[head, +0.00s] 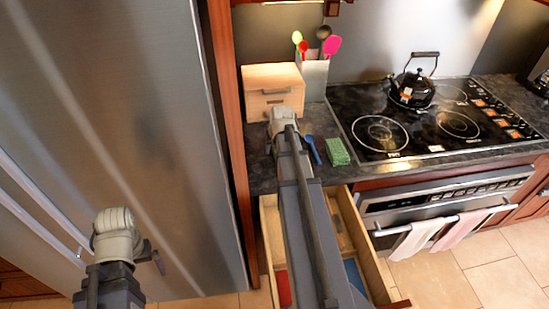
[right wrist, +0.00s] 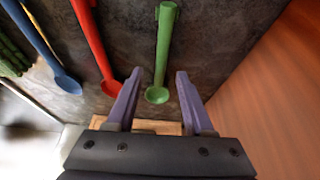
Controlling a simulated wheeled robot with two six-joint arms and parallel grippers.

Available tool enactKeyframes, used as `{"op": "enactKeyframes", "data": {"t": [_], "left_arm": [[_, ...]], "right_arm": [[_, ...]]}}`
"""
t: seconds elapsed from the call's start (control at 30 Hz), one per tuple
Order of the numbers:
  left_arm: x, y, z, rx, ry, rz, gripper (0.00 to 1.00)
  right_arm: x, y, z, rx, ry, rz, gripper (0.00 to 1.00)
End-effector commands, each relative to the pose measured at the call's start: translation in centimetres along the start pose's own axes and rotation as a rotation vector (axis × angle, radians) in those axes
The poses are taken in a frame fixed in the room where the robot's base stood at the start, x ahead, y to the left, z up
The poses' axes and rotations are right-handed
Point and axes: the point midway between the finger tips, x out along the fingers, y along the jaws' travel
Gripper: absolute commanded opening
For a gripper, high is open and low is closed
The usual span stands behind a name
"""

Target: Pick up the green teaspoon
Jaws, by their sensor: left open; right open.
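The green teaspoon (right wrist: 163,45) lies on the dark countertop in the right wrist view, its small round bowl (right wrist: 157,95) toward the gripper. My right gripper (right wrist: 160,74) is open, with one purple finger on each side of the spoon's lower part in the picture. It is empty, and I cannot tell how far it is above the counter. In the head view my right arm hides the green teaspoon. My left gripper (head: 154,260) is open and empty in front of the fridge, away from the counter.
A red spoon (right wrist: 95,45) and a blue spoon (right wrist: 45,45) lie beside the green one. A green sponge (head: 337,152) lies farther right. A wooden box (head: 273,88) stands behind; an open drawer (head: 385,275) juts out below. The fridge (head: 130,120) fills the left.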

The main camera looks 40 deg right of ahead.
Motion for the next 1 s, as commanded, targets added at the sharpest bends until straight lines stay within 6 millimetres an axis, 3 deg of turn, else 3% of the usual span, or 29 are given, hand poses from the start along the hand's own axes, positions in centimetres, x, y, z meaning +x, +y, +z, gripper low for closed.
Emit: {"op": "enactKeyframes", "data": {"t": [0.03,0.1,0.77,1.0], "left_arm": [[1.03,0.1,-0.06,0.0,0.0,0.0,1.0],[1.25,0.12,-0.07,0.0,0.0,0.0,1.0],[1.45,0.14,-0.08,0.0,0.0,0.0,1.0],[1.36,0.13,-0.08,0.0,0.0,0.0,1.0]], "right_arm": [[1.07,-0.01,0.11,0.0,0.0,0.0,0.53],[1.34,-0.01,0.07,0.0,0.0,0.0,0.53],[1.51,-0.01,0.17,0.0,0.0,0.0,0.53],[1.43,-0.01,0.13,0.0,0.0,0.0,0.27]]}}
